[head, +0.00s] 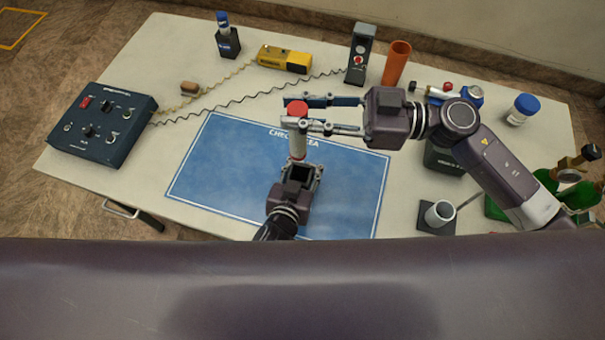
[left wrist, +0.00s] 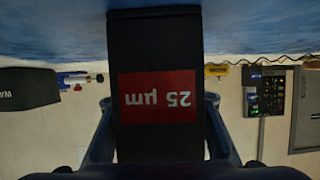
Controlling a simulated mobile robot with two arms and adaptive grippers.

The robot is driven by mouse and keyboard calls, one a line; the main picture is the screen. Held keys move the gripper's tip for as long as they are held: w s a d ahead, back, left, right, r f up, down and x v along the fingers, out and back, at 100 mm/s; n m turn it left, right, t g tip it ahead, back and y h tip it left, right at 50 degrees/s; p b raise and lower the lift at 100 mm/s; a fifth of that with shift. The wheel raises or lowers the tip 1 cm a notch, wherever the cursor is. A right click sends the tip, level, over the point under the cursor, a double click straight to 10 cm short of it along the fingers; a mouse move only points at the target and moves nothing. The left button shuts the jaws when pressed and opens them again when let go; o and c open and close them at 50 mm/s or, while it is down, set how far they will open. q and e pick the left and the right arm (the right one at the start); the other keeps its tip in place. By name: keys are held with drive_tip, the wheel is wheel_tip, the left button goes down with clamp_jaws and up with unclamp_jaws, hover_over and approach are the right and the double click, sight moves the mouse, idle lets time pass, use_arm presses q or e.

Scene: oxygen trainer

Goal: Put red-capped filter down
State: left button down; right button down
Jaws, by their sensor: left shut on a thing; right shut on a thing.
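The red-capped filter (head: 298,144) has a pale body and a red top. In the head view it stands roughly upright over the blue mat. My right gripper (head: 298,114) comes in from the right, with its two fingers closed around the filter near the cap. My left gripper (head: 300,174) is just below it in the picture, shut on a black box-like block. In the left wrist view this black block (left wrist: 155,45), with a red "25 µm" label upside down, fills the middle between the fingers. I cannot tell whether the filter's lower end touches the block.
The blue mat (head: 225,180) is mostly bare. A dark control box (head: 104,124) is on the left. A yellow device (head: 284,59), grey meter (head: 360,54) and orange cup (head: 396,62) line the back. A blue-lidded jar (head: 522,109) and white cup (head: 439,214) are on the right.

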drive_tip(key=shift+d+m+t, duration=0.1)
drive_tip(key=shift+m+t, duration=0.2)
drive_tip(key=shift+t, duration=0.2)
wheel_tip(320, 180, down, 18)
idle(0.3)
drive_tip(key=c, duration=1.9)
unclamp_jaws()
drive_tip(key=s+d, duration=0.1)
drive_tip(key=d, duration=0.6)
drive_tip(key=shift+d+r, duration=0.15)
drive_tip(key=shift+d, duration=0.1)
drive_tip(key=shift+s, duration=0.1)
use_arm(q)
drive_tip(key=c, duration=1.1)
unclamp_jaws()
drive_tip(key=shift+c, duration=0.2)
